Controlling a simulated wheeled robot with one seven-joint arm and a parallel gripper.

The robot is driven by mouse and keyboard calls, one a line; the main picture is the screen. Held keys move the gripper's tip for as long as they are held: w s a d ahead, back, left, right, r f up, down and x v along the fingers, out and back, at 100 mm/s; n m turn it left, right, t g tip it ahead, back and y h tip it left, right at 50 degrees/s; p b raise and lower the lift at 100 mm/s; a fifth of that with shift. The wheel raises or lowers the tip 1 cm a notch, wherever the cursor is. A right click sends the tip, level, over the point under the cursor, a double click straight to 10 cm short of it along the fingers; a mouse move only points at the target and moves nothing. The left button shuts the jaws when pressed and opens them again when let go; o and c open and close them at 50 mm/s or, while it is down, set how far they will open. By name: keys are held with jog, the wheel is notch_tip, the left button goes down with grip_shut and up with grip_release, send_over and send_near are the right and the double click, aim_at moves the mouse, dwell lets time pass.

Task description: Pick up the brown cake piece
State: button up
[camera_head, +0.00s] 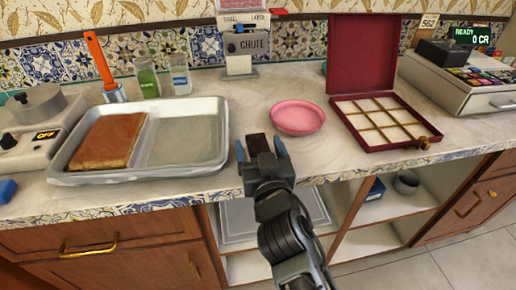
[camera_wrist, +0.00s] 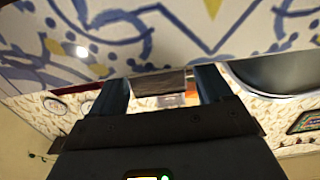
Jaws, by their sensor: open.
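A small dark brown cake piece (camera_head: 257,144) lies at the front edge of the counter, between the fingers of my gripper. My gripper (camera_head: 260,150) is open, with one finger on each side of the piece. In the wrist view, the cake piece (camera_wrist: 160,84) shows as a dark block between the two fingers of the gripper (camera_wrist: 162,88). I cannot tell whether either finger touches it. A larger brown cake slab (camera_head: 108,140) fills the left half of the metal tray (camera_head: 218,155).
Right of the gripper are a pink plate (camera_head: 298,117) and an open red compartment box (camera_head: 375,140). Behind stand a chute dispenser (camera_head: 245,45), jars (camera_head: 148,78) and an orange-handled spatula (camera_head: 100,60). A cash register (camera_head: 480,80) is at right. The patterned counter edge (camera_head: 350,170) runs below.

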jog(key=shift+w, duration=0.1)
jog(key=c, duration=1.1)
